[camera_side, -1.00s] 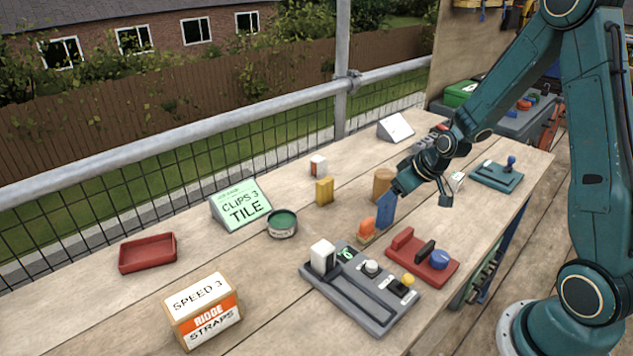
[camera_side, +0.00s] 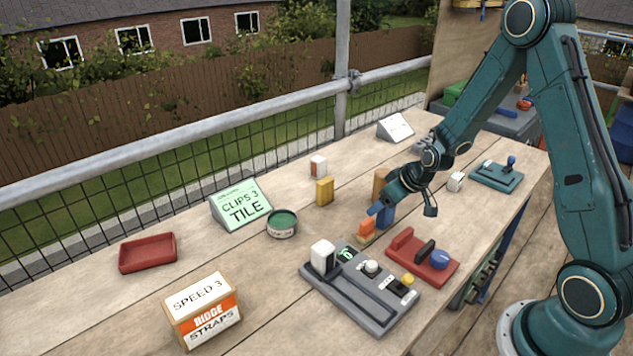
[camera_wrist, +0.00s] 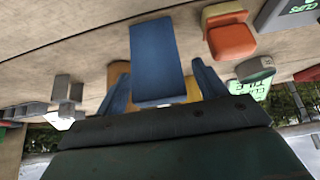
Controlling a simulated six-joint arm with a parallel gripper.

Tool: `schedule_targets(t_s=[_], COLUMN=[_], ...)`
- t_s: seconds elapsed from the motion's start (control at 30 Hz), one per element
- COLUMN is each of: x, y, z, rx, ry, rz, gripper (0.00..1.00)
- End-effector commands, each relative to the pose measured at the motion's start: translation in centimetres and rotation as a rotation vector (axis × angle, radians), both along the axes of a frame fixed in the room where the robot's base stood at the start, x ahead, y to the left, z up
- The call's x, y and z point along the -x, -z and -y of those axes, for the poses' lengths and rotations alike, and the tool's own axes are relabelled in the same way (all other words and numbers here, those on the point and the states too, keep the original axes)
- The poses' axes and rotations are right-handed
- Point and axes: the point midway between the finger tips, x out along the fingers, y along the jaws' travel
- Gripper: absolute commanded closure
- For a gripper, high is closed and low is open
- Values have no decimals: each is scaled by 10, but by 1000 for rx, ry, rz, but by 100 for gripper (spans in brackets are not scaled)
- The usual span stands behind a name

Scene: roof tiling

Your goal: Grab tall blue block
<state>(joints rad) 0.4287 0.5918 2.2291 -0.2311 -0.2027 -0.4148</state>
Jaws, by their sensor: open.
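The tall blue block (camera_side: 387,216) stands upright on the wooden bench in the side view, partly hidden by my gripper. In the wrist view the blue block (camera_wrist: 157,58) lies between my two blue fingers, with a gap on each side. My gripper (camera_wrist: 160,88) is open around the block's near end and is not closed on it. In the side view my gripper (camera_side: 402,212) is low over the bench at the block.
An orange-topped piece (camera_side: 366,230) stands just left of the block. A tan cylinder (camera_side: 380,183) is close behind. A red base with a blue knob (camera_side: 422,258) lies in front. A grey control panel (camera_side: 360,290) lies front left.

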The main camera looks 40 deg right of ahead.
Motion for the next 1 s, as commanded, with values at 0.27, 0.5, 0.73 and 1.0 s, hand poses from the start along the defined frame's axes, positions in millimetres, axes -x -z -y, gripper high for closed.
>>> schedule_targets(t_s=[0.27, 0.5, 0.73, 1.0], x=[-3, -3, -3, -3], y=[5, 5, 4, 4], z=[0, 0, 0, 0], rx=[0, -1, 0, -1], ry=[0, 1, 0, 1], rz=[0, 0, 0, 0], gripper=[29, 29, 49, 77])
